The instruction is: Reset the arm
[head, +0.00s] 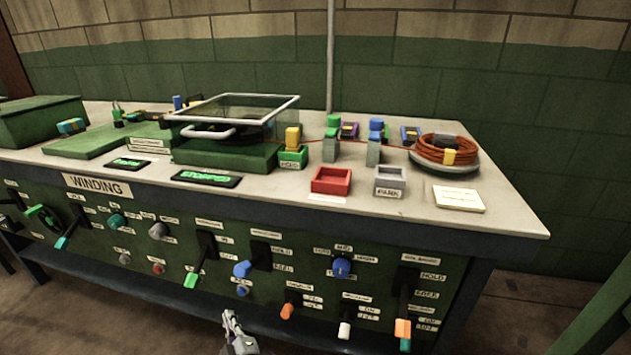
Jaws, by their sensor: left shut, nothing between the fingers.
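My left gripper (236,330) shows at the bottom of the head view, low in front of the bench's control panel. It is shut and empty, apart from the levers and knobs. My right gripper is not in view. The winding bench (520,225) has a pale top. Its green front panel carries several coloured levers and knobs, among them a green-tipped lever (191,280), a blue knob (341,267) and an orange-tipped lever (403,328).
On the bench top are a clear-lidded machine (225,153), a red tray (331,180), a grey tray (390,181) and a coil of orange cable (445,150). A thin pole (331,60) rises behind. Floor shows at the lower right.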

